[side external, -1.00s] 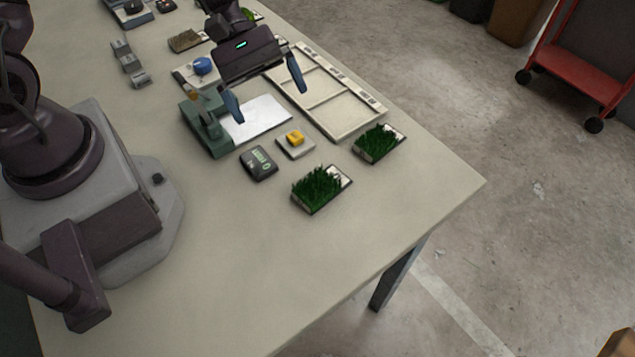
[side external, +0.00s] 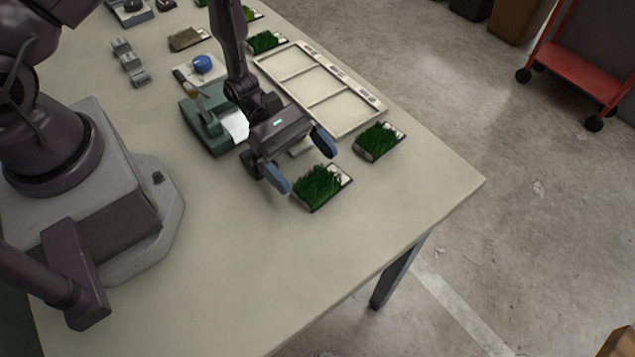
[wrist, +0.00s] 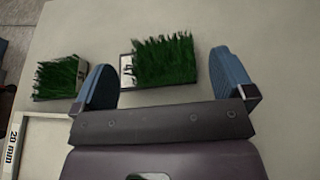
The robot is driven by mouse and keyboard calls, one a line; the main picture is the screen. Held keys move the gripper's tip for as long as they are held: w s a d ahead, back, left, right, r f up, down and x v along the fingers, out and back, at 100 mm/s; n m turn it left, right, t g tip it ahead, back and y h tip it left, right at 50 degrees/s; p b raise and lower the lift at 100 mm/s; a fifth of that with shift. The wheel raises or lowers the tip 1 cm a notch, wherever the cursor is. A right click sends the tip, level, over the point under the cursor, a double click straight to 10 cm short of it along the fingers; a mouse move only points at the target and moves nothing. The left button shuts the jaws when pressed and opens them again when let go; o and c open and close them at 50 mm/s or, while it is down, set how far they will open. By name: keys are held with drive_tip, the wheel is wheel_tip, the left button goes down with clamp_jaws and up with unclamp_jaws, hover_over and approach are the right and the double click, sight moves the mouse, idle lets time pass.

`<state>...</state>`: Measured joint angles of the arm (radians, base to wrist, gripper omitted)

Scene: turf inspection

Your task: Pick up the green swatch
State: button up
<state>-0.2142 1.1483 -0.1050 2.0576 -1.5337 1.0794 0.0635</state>
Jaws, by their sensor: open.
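A green turf swatch (side external: 318,186) with a white label end lies on the table near its front right. My gripper (side external: 304,163) is open and empty just behind and above it. In the wrist view, the same swatch (wrist: 166,62) shows between the two blue fingers of my gripper (wrist: 165,82), with a gap on either side. A second green swatch (side external: 379,140) lies to its right and farther back; it shows left of the fingers in the wrist view (wrist: 58,78). Another green swatch (side external: 265,42) lies behind the tray's far left corner.
A pale tray with compartments (side external: 362,122) stands behind the swatches; its "20 mm" label shows in the wrist view. A green device (side external: 205,125) with a white plate stands left of my gripper. A brownish swatch (side external: 187,39) lies farther back. The table front (side external: 290,270) is clear.

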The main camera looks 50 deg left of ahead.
sight(325, 189)
drive_tip(key=x, duration=0.5)
drive_tip(key=shift+s+d+r, duration=0.1)
drive_tip(key=c, duration=0.9)
drive_tip(key=shift+o, duration=0.2)
drive_tip(key=shift+r, duration=0.15)
